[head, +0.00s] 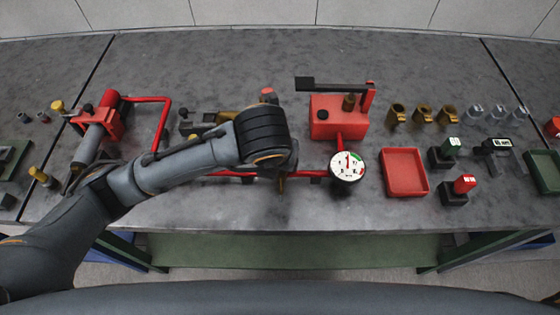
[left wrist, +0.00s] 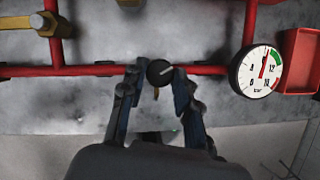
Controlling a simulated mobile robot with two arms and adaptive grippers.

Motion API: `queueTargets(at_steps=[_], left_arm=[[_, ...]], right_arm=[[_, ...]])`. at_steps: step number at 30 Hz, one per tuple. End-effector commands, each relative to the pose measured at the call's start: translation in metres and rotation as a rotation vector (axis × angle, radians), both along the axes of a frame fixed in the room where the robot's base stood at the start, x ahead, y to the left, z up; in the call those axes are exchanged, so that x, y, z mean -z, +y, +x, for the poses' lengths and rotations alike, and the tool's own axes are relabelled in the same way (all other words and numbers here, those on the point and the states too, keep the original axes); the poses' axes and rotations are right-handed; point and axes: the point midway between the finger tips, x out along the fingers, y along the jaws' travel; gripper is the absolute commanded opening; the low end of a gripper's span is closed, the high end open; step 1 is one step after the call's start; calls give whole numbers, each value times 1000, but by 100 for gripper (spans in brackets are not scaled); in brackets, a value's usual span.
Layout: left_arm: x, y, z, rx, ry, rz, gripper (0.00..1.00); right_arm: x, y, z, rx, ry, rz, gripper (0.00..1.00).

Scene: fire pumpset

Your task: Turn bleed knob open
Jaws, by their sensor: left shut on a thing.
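The bleed knob (left wrist: 159,72) is a round black knob with a light pointer line, on the red pipe (left wrist: 95,70) in the left wrist view. My left gripper (left wrist: 158,78) has a finger on each side of the knob and is shut on it. In the head view, my left gripper is hidden beneath my wrist, and the knob is hidden too. The round white pressure gauge (head: 347,166) stands right of my wrist; it also shows in the left wrist view (left wrist: 257,72). My right gripper is in neither view.
A red pump box (head: 338,118) with a black-ended lever stands behind the gauge. Several brass fittings (head: 422,115) stand behind. The bench's front edge is close to my arm.

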Motion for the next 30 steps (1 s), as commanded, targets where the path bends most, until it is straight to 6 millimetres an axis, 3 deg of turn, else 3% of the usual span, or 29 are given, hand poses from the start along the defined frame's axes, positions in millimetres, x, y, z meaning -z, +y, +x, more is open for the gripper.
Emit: queueTargets(at_steps=[15,16,19,30], left_arm=[[2,0,-1,-20,6,3,0],[2,0,-1,-20,7,3,33],[2,0,-1,-20,6,3,54],[-3,0,-2,-19,2,0,54]], right_arm=[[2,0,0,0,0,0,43],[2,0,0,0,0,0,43],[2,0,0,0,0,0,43],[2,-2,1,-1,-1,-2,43]])
